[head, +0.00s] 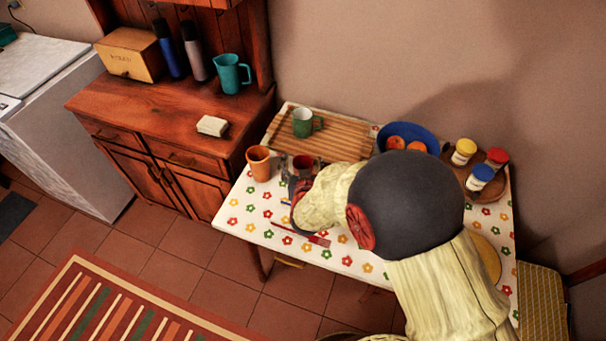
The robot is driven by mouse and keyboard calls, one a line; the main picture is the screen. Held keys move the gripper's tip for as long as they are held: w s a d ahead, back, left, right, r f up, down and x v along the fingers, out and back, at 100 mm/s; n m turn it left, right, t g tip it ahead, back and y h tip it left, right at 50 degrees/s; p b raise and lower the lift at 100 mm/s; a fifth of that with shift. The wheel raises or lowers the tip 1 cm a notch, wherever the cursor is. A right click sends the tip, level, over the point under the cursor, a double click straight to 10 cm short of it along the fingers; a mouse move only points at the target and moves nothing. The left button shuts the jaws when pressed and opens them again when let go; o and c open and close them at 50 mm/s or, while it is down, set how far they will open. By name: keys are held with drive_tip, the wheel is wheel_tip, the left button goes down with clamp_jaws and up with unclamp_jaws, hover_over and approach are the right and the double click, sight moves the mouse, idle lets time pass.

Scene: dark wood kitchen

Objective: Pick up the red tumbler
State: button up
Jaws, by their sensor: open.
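A dark red tumbler (303,163) stands on the flowered table, close to the front edge of the wooden board. My arm reaches over the table from the right and partly covers the tumbler's lower part. My gripper (292,187) is open, low over the table, just in front of the tumbler. Whether a finger touches the tumbler cannot be told. An orange cup (258,163) stands upright just left of the tumbler.
A green mug (303,122) stands on the striped board (340,141). A blue bowl (407,129) with orange fruit and a round tray (490,193) with several jars are behind my arm. A red utensil (319,240) lies near the table's front edge. The table's left front corner is clear.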

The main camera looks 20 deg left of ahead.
drive_tip(key=shift+c, duration=1)
drive_tip(key=c, duration=1.1)
